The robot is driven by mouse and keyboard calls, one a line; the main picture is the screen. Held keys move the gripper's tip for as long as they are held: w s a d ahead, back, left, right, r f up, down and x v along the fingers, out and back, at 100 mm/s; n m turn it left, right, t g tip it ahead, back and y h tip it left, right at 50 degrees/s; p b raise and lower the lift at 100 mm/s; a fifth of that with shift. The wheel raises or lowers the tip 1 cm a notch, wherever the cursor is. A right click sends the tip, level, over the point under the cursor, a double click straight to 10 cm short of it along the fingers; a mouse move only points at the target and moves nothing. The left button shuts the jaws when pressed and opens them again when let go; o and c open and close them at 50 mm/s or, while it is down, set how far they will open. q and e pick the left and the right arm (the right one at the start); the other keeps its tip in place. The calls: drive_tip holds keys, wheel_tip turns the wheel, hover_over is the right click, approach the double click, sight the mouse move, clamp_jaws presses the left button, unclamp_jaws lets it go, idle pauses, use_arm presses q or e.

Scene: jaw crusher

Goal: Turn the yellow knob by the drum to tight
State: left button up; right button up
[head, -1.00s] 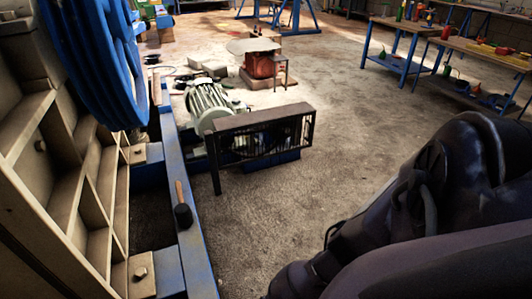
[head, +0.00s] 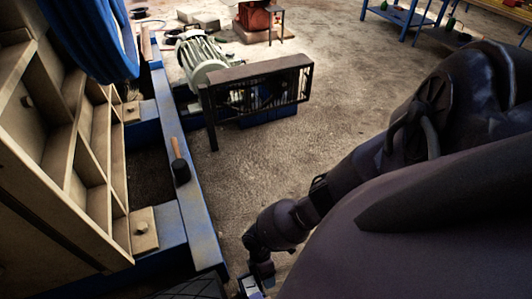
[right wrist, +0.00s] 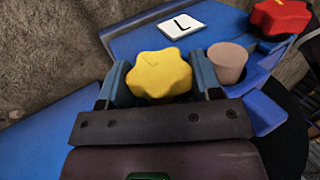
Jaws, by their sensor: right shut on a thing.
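The yellow knob (right wrist: 160,73) is a lobed, star-shaped knob in the middle of the right wrist view. My right gripper (right wrist: 162,80) has one blue finger on each side of it and is shut on it. The knob's underside and stem are hidden. In the head view the right gripper (head: 260,274) is at the bottom, beside the end of the blue frame rail, and the knob cannot be made out there. I cannot pick out the drum for certain. My left gripper is not in view.
Near the yellow knob are a white plate marked L (right wrist: 180,26), a pinkish cylinder (right wrist: 228,62) and a red knob (right wrist: 280,17), on blue metal. A hammer (head: 180,165) lies on the blue rail (head: 200,225). A grey motor (head: 200,60) stands beyond. The concrete floor is open mid-view.

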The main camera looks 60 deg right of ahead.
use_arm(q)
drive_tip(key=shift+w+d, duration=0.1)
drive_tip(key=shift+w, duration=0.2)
use_arm(e)
drive_tip(key=shift+s+g+y, duration=0.1)
drive_tip(key=shift+g+y, duration=0.2)
drive_tip(key=shift+g, duration=0.1)
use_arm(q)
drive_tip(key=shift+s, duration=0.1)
use_arm(e)
drive_tip(key=shift+d, duration=0.1)
drive_tip(key=o, duration=0.9)
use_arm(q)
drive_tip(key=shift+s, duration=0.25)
use_arm(e)
drive_tip(key=shift+w+r, duration=0.25)
use_arm(q)
drive_tip(key=p, duration=0.2)
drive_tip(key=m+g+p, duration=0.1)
drive_tip(key=p, duration=0.1)
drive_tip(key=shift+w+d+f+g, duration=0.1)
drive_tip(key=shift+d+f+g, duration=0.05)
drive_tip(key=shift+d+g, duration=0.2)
use_arm(e)
drive_tip(key=v, duration=1)
drive_tip(key=shift+s+d+r, duration=0.1)
